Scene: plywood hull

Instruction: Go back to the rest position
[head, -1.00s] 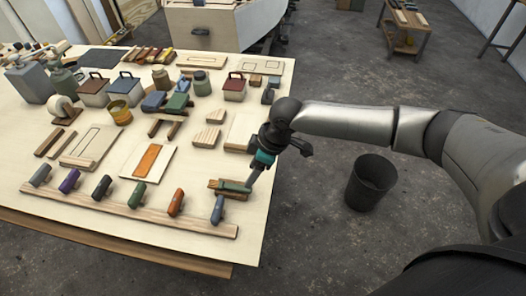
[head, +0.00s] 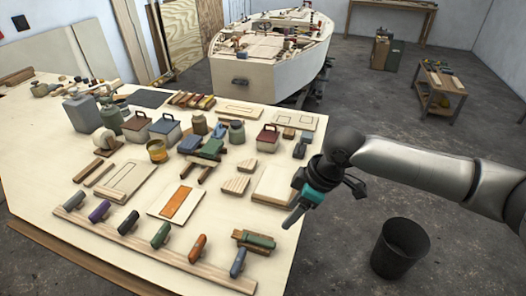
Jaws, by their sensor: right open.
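My right gripper (head: 297,217) is at the right edge of the workbench (head: 120,175), raised clear of the green-topped wooden block (head: 254,241) that lies on the bench to its lower left. Its jaws are open and I see nothing held in them. My right arm reaches in from the right side of the view. My left gripper is not in the view.
Several coloured-handled tools stand along a wooden strip (head: 150,245) at the bench front. Jars, toolboxes and boards fill the bench behind. A black bin (head: 400,248) stands on the floor below my right arm. A boat hull (head: 270,70) stands behind.

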